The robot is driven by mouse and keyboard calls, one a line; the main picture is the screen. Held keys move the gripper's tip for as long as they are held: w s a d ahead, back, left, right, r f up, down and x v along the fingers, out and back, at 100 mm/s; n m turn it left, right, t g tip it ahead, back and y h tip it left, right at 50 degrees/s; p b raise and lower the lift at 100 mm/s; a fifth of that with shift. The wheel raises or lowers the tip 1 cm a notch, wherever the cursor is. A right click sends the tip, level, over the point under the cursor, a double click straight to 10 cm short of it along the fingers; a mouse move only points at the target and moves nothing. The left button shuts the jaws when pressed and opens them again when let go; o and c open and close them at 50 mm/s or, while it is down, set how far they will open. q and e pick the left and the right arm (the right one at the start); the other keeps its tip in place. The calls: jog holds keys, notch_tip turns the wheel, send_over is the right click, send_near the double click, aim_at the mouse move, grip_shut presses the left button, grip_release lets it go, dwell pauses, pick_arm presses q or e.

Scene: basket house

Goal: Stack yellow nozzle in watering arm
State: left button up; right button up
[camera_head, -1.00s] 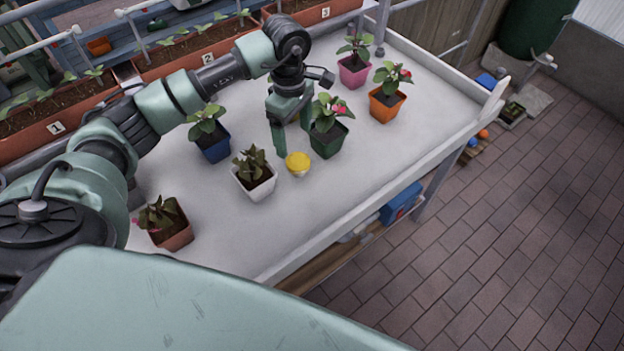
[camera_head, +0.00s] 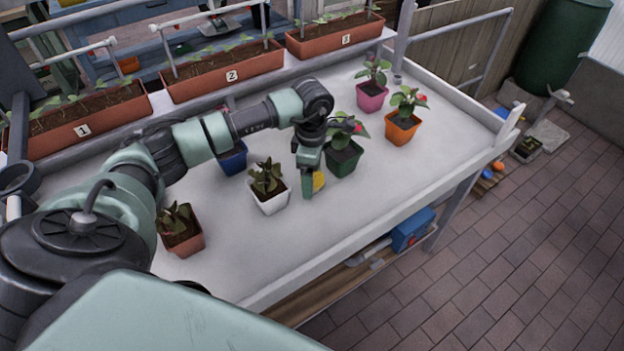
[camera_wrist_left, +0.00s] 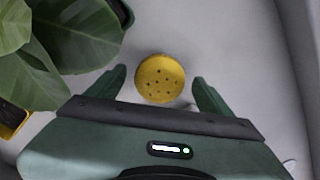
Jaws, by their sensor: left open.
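The yellow nozzle (camera_head: 318,181) is on the white table, between the white pot and the green pot, partly hidden by my left gripper in the head view. In the left wrist view the yellow nozzle (camera_wrist_left: 160,79) shows its round, holed face between the two fingers. My left gripper (camera_head: 309,186) is open, with its fingers (camera_wrist_left: 158,88) on either side of the nozzle; a small gap shows on each side. A watering can or its arm cannot be made out for sure. My right gripper is not in view.
Potted plants stand close by: a white pot (camera_head: 272,203), a green pot (camera_head: 342,162) and a blue pot (camera_head: 234,161). Orange (camera_head: 401,130) and pink (camera_head: 371,99) pots stand farther right. The table's front right (camera_head: 385,195) is clear. Numbered planters (camera_head: 226,76) line the back.

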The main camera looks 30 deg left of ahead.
pick_arm(q)
jog(key=c, duration=1.6)
